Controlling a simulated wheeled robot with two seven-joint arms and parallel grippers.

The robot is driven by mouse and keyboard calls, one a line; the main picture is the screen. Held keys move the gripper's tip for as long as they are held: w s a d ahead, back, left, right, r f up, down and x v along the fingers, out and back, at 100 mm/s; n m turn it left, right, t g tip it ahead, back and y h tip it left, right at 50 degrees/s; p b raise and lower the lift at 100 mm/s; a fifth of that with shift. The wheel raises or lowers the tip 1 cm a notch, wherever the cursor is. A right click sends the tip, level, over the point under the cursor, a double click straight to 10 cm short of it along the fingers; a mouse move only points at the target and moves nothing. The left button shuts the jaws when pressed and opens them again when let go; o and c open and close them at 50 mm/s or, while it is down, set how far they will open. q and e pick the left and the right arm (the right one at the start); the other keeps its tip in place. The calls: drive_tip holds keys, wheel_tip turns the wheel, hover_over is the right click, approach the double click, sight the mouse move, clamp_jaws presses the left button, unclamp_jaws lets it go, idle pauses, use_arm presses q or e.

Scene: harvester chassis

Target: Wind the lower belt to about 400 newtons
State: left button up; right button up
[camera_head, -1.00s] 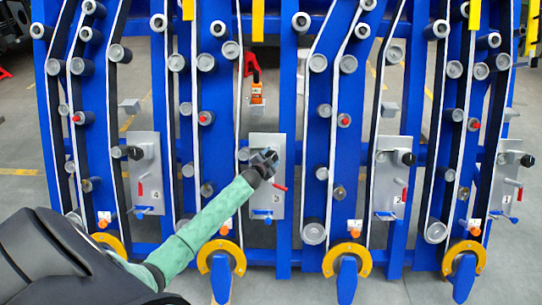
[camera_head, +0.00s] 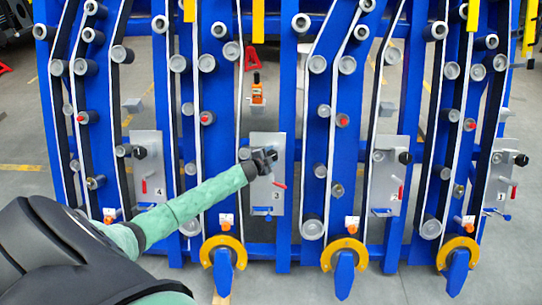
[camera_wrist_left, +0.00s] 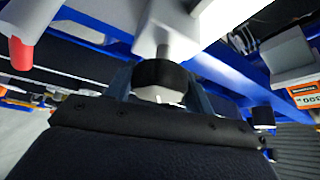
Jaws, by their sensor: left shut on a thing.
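My left gripper (camera_head: 266,160) is at the grey plate (camera_head: 264,194) marked 3, its jaws closed around the black knob. In the left wrist view this black knob (camera_wrist_left: 160,76) sits between the two fingers, on a light metal shaft. A white belt (camera_head: 239,110) runs down left of the plate over grey rollers. I cannot tell which belt is the lower one. An orange gauge (camera_head: 258,94) hangs above the plate. It also shows at the right of the left wrist view (camera_wrist_left: 306,94), but its reading is not clear. My right gripper is out of view.
A red lever (camera_head: 279,184) and a blue handle (camera_head: 262,209) are on the same plate, close to the gripper. Similar plates (camera_head: 386,190) with black knobs stand to both sides. Blue uprights (camera_head: 284,215) and yellow half-rings (camera_head: 222,245) flank the space.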

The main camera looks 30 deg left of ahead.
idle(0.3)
use_arm(q)
drive_tip(key=o, duration=1)
drive_tip(key=shift+s, duration=0.65)
drive_tip(key=shift+b+v, duration=1)
drive_tip(key=shift+v, duration=2.25)
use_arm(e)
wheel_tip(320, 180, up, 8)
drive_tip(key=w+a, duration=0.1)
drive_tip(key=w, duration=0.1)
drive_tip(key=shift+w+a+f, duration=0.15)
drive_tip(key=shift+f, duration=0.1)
use_arm(q)
drive_tip(key=shift+r, duration=0.2)
